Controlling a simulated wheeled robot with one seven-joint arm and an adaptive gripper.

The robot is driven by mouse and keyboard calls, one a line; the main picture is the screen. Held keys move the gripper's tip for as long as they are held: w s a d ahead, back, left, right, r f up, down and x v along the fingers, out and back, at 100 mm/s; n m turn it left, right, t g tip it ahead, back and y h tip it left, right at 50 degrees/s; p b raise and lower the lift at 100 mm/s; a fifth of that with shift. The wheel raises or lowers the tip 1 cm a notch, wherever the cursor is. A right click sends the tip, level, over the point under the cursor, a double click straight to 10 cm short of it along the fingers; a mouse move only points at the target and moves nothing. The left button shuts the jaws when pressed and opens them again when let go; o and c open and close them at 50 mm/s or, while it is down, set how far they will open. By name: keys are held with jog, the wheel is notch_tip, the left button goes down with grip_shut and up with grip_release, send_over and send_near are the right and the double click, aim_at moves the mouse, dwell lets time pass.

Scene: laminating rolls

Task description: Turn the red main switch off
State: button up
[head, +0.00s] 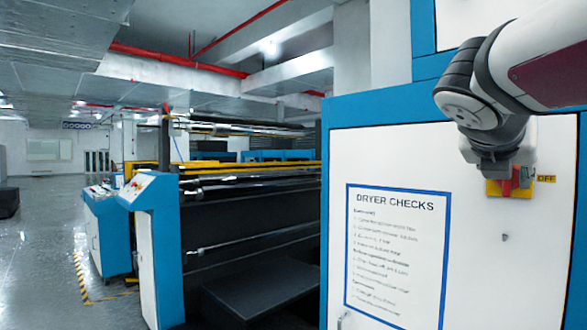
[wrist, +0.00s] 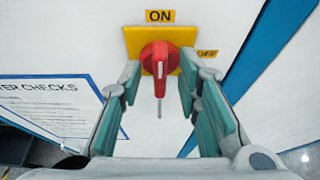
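The red main switch (wrist: 160,58) is a rotary knob on a yellow plate (wrist: 133,38), fixed to a white panel. Its grip looks upright, in line with the ON label (wrist: 160,16) above it. The OFF label (wrist: 207,53) is to the right of the plate. My gripper (wrist: 160,75) is open, with one finger on each side of the knob and gaps visible. In the head view, my gripper (head: 497,165) covers the upper part of the switch (head: 507,188); the OFF label (head: 546,179) shows beside it, and the ON label is hidden.
A blue-framed DRYER CHECKS sheet (head: 397,255) is on the white panel, left of the switch. A blue edge strip (wrist: 245,65) runs along the panel's right side. The laminating machine (head: 230,215) stands to the left, with open grey floor (head: 40,245) beyond it.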

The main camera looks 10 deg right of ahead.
jog(key=shift+c, duration=0.2)
grip_shut()
